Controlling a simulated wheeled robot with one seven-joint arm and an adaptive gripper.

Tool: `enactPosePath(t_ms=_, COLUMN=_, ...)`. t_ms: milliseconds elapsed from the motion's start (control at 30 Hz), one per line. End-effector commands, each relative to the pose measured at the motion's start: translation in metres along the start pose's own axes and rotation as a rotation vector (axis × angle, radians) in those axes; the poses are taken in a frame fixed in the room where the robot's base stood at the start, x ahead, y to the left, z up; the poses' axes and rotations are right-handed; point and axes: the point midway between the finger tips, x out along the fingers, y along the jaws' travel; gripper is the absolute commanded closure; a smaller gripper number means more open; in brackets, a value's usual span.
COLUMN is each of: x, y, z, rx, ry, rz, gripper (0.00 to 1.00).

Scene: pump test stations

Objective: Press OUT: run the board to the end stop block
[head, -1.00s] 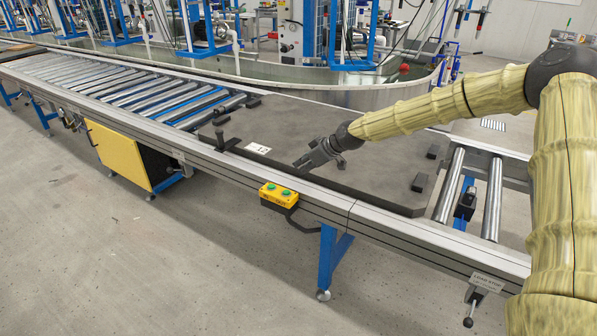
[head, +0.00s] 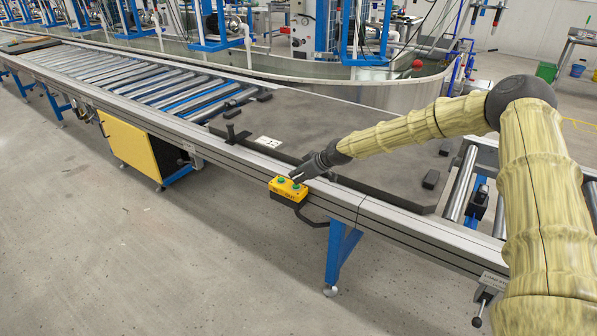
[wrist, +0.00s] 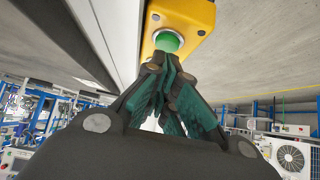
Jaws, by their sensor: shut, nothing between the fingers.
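The yellow button box (head: 285,192) with two green buttons hangs on the near rail of the conveyor. My gripper (head: 294,177) is shut and empty, its fingertips right at the top of the box. In the wrist view one green button (wrist: 167,41) is just beyond the closed fingertips (wrist: 163,62); I cannot tell whether they touch it. The dark grey board (head: 385,150) lies flat on the rollers, with a black upright handle at its left corner and small black blocks on top. A black block (head: 478,203) sits between the rollers right of the board.
Bare rollers (head: 150,82) run to the left of the board. A labelled lever (head: 482,303) hangs from the near rail at lower right. A yellow panel (head: 128,143) stands under the conveyor. The floor in front is clear. A tank with blue frames stands behind.

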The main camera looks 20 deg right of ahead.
Motion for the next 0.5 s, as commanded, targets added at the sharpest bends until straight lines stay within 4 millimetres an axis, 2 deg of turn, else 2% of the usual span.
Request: enactPosePath(t_ms=500, x=0.0051, y=0.0004, z=0.0054, rx=-0.001, ry=0.000, rz=0.001, gripper=1.00)
